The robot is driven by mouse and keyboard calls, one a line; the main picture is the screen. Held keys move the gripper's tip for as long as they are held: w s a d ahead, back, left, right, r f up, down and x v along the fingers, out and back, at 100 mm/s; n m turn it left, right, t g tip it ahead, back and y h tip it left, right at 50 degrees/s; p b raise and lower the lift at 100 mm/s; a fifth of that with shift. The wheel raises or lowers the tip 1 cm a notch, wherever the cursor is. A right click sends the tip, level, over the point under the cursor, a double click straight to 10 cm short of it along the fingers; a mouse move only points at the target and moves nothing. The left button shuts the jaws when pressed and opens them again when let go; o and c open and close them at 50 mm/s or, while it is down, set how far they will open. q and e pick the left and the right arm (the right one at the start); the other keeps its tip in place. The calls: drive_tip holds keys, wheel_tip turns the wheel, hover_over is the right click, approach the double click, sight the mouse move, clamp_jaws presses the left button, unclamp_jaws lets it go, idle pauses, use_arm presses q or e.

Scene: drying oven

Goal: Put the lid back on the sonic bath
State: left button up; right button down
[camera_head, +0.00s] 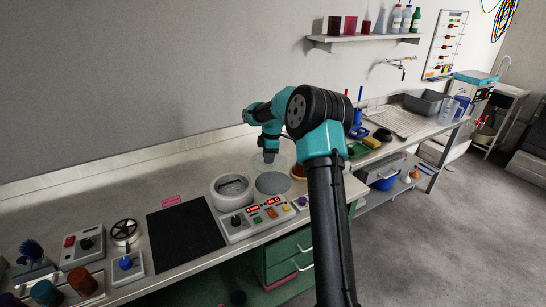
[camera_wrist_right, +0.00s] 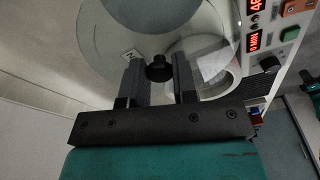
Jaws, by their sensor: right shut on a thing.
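The sonic bath (camera_head: 232,190) is a round pale tub beside a control panel with red digits; its opening faces up, and it also shows in the right wrist view (camera_wrist_right: 232,75). The lid (camera_wrist_right: 105,48) is a clear disc with a black knob (camera_wrist_right: 159,69). My right gripper (camera_head: 269,158) is shut on this knob, with one finger on each side (camera_wrist_right: 158,62). The lid shows faintly in the head view (camera_head: 284,163), behind the bath and to its right. In the wrist view its edge overlaps the bath's opening. My left gripper is not in view.
A grey round disc (camera_head: 273,184) lies right of the bath, with a brown dish (camera_head: 299,172) beside it. The control panel (camera_head: 262,216) stands in front. A black mat (camera_head: 185,238) lies left. A shelf (camera_head: 362,38) hangs on the wall.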

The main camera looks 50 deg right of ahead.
drive_tip(key=w+a+r+n, duration=0.1)
drive_tip(key=w+a+n, duration=0.1)
drive_tip(key=a, duration=0.6)
drive_tip(key=w+a+r+n, duration=0.2)
drive_tip(key=a+n, duration=0.1)
drive_tip(key=a, duration=0.4)
drive_tip(key=shift+w+a+r+g, duration=0.15)
drive_tip(key=shift+a+r+g, duration=0.15)
drive_tip(key=shift+a, duration=0.1)
drive_tip(key=shift+f, duration=0.15)
drive_tip(key=shift+f, duration=3.1)
drive_tip(key=shift+f, duration=0.15)
drive_tip(key=shift+c, duration=1.7)
unclamp_jaws()
